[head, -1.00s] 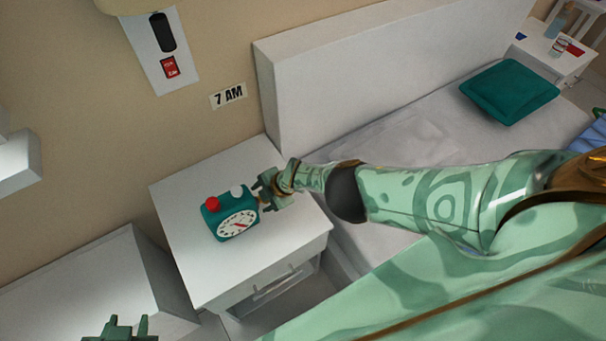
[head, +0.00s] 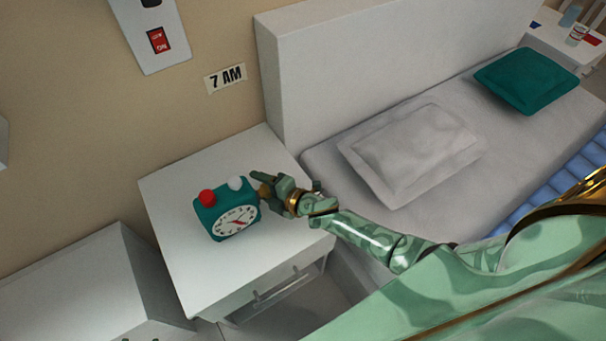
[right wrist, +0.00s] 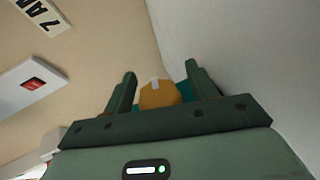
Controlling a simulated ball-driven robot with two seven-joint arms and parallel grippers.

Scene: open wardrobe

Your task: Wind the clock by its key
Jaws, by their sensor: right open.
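The clock (head: 215,228) is a teal box with a white dial, a red knob and a white knob on top. It stands upright on the white nightstand (head: 175,200). My right gripper (head: 262,184) is at the clock's right side. In the right wrist view, the gripper (right wrist: 159,77) is open, with one finger on each side of a yellow-brown key (right wrist: 158,96). Teal parts of the clock (right wrist: 181,94) show behind it. I cannot tell whether the fingers touch the key. My left gripper is not in view.
A bed with a grey pillow (head: 410,150) and a teal pillow (head: 527,80) is at the right. A white cabinet (head: 75,285) stands at lower left. The wall carries a "7 AM" label (head: 226,78) and a panel with a red switch (head: 157,40). The nightstand's front top is clear.

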